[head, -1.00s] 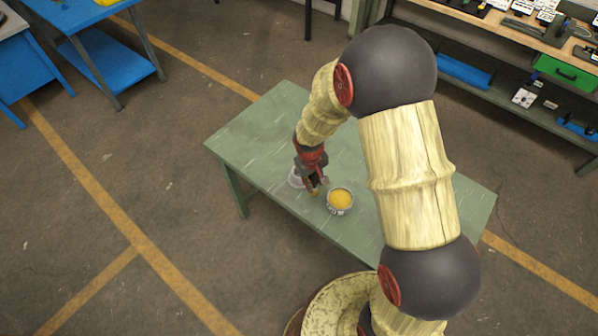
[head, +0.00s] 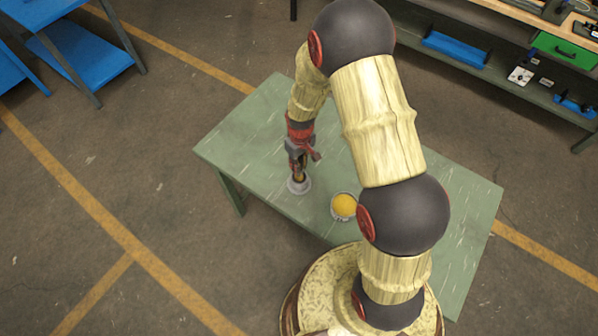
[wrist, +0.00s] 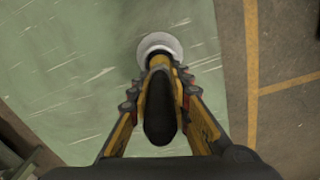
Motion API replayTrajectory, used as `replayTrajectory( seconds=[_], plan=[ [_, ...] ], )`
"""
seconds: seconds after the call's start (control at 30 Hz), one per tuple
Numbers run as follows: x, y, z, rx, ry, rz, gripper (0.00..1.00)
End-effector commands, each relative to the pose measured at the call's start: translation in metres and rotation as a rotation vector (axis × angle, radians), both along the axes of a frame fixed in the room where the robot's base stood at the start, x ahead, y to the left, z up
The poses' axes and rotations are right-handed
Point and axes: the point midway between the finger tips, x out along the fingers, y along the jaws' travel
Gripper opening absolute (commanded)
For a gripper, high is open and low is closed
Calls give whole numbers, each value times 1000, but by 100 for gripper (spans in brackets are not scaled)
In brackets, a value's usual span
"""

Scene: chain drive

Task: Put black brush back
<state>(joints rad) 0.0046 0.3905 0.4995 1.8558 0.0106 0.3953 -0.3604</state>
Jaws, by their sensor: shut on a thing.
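My gripper (head: 298,168) is over the green table, directly above a small pale round holder (head: 299,186) near the table's left front edge. In the wrist view my gripper (wrist: 160,75) is shut on the black brush (wrist: 160,115), a dark elongated piece between the yellow-sided fingers.
A can with yellow contents (head: 344,206) stands on the green table (head: 250,130) just right of the holder. The rest of the visible tabletop is clear. A shelf with a blue tray (head: 455,49) and a green drawer (head: 566,53) is at the back right. A blue bench (head: 85,62) is at the left.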

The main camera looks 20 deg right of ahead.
Motion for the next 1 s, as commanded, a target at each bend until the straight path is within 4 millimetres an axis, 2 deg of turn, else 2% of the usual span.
replayTrajectory(
  seconds=[0.23, 0.43, 0.8, 0.83, 1.0],
  plan=[
    [0, 0, -19, 0, 1, 0, 0],
    [0, 0, -45, 0, 1, 0, 0],
    [1, 0, -50, -1, -1, 0, 0],
    [0, 0, -51, -1, -1, 0, 20],
    [0, 0, -49, -1, -1, 0, 30]
  ],
)
